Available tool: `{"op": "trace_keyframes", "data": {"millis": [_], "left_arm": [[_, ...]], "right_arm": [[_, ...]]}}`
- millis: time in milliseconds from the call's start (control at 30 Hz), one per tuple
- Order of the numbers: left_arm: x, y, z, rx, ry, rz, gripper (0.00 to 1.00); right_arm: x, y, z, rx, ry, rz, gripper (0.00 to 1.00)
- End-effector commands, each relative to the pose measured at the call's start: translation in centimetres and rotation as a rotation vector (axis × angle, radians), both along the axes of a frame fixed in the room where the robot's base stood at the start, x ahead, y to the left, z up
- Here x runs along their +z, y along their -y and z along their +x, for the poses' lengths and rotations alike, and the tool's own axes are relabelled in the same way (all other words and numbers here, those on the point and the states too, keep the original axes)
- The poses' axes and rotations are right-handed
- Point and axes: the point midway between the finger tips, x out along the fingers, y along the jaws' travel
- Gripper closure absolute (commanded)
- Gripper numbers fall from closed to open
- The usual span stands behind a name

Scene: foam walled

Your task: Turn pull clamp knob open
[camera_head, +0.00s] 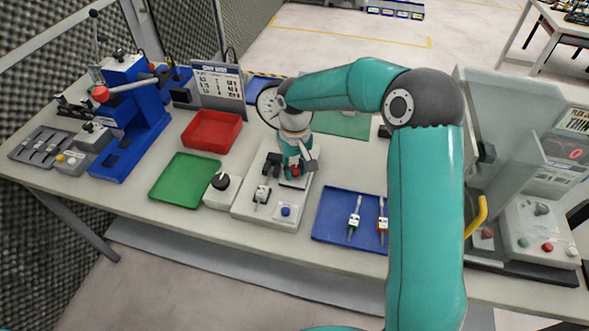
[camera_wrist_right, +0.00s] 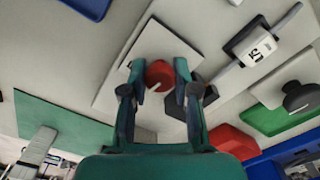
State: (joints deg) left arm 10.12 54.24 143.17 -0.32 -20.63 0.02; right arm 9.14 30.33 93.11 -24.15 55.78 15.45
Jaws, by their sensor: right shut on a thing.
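The red clamp knob (camera_wrist_right: 159,75) has a pale mark on its edge and sits on a light plate (camera_wrist_right: 118,75) in the right wrist view. My right gripper (camera_wrist_right: 157,68) has one finger on each side of the knob and is shut on it. In the head view my right gripper (camera_head: 296,170) reaches down onto the pale fixture (camera_head: 262,213), and a bit of the red knob (camera_head: 295,171) shows at its fingertips. The gripper and arm hide part of the fixture. My left gripper is in neither view.
A black knob on a white box (camera_head: 222,188), a green tray (camera_head: 176,187) and a red tray (camera_head: 205,146) lie left of the fixture. A blue press (camera_head: 140,135) stands at the far left.

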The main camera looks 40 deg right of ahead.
Motion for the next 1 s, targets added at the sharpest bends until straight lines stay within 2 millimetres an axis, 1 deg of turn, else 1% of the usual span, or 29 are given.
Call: {"op": "trace_keyframes", "data": {"millis": [600,800,1000], "left_arm": [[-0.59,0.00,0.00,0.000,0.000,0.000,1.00],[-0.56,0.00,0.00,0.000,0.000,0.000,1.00],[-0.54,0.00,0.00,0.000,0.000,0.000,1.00]], "right_arm": [[0.16,-0.05,0.12,0.581,0.006,-0.001,1.00],[0.19,-0.06,0.12,0.737,0.006,-0.002,1.00],[0.20,-0.06,0.12,0.845,0.007,-0.003,1.00]]}}
